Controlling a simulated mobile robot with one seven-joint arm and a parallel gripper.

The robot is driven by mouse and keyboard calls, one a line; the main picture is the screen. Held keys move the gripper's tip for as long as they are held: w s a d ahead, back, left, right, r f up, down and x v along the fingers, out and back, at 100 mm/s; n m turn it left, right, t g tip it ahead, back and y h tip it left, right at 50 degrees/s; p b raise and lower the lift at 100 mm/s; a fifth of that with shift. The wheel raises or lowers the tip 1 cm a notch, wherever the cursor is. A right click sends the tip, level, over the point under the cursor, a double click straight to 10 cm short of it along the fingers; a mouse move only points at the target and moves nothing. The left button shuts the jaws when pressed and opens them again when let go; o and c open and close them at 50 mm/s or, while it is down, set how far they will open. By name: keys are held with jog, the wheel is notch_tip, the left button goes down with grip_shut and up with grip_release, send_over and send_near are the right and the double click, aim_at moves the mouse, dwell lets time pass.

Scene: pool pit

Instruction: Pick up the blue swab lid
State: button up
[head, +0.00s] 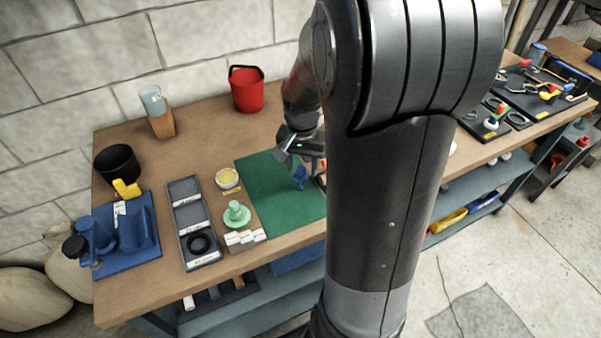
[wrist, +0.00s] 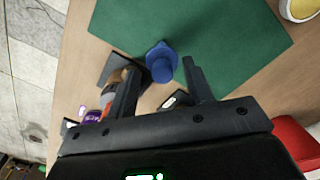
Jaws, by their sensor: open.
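The blue swab lid (head: 300,175) is on the green mat (head: 262,190) on the workbench. In the wrist view the blue lid (wrist: 161,62) shows from above as a round flange with a knob, near the mat's edge. My gripper (head: 303,160) is above the mat, by the lid. In the wrist view my gripper (wrist: 162,72) has its two fingers apart, with the lid between and just beyond their tips. Nothing is held. I cannot tell whether either finger touches the lid.
A dark tray with small items (wrist: 118,75) lies close beside the left finger. A pale green knobbed piece (head: 237,214), a yellow-filled dish (head: 228,179), a grey tray (head: 186,197) and a red bucket (head: 247,92) stand around. Bare mat lies left of the lid.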

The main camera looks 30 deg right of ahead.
aim_at(301, 179)
notch_tip(301, 179, down, 4)
jog(key=shift+w+f, duration=0.1)
jog(key=shift+c, duration=0.4)
jog(key=c, duration=0.6)
jog(key=shift+c, duration=0.2)
jog(key=shift+r, duration=0.2)
